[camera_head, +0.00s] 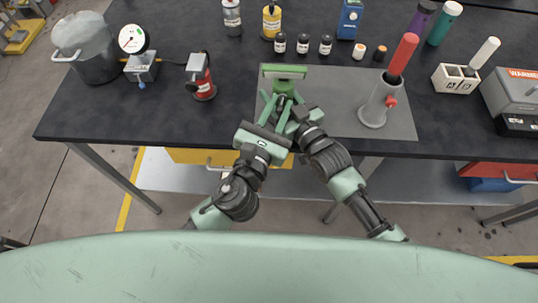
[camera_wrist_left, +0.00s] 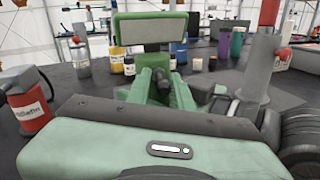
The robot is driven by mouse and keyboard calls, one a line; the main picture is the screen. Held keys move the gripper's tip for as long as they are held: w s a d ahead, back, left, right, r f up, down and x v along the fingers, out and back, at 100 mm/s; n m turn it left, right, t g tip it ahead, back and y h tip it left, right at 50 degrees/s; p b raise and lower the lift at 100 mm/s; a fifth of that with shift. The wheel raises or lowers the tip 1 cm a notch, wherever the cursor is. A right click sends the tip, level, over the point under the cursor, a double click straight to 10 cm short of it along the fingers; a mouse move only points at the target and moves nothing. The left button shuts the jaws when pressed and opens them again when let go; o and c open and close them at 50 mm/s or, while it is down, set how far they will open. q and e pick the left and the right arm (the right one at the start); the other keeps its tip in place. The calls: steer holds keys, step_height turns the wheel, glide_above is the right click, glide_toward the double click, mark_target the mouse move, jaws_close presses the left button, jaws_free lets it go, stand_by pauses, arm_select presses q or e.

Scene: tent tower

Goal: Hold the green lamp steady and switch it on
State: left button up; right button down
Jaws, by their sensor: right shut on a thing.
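The green lamp (camera_head: 284,71) stands upright at the front of the grey mat, its wide rectangular head on top. In the left wrist view the lamp head (camera_wrist_left: 152,29) is straight ahead, with a dull grey-green panel that shows no glow. My left gripper (camera_head: 270,104) reaches up to the lamp's lower part from the left; its fingers also show in the left wrist view (camera_wrist_left: 163,84), close together below the head. My right gripper (camera_head: 291,106) is shut on the lamp from the right. The fingers overlap the lamp's lower part, so its switch and base are hidden.
The grey mat (camera_head: 335,92) also holds a grey stand (camera_head: 378,104) with a red-handled tool, right of the lamp. A red can (camera_head: 201,80), gauge (camera_head: 138,58) and pot (camera_head: 90,55) stand left. Small bottles (camera_head: 303,44) line the back. A label block (camera_head: 455,80) is right.

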arm_select(q)
steer(key=shift+s+a+m+g+h, duration=0.15)
steer(key=shift+a+m+g+h, duration=0.2)
steer(key=shift+m+h, duration=0.25)
steer(key=v, duration=1.2)
steer(key=d+f+n+g, duration=0.1)
steer(key=n, duration=0.5)
steer(key=d+f+n+h, duration=0.1)
steer(key=n, duration=0.6)
steer(key=s+d+f+n+g, duration=0.1)
steer(key=n, duration=0.6)
steer(key=shift+s+d+f+g+h, duration=0.1)
steer(key=shift+d+g+h, duration=0.15)
steer(key=shift+g+h, duration=0.1)
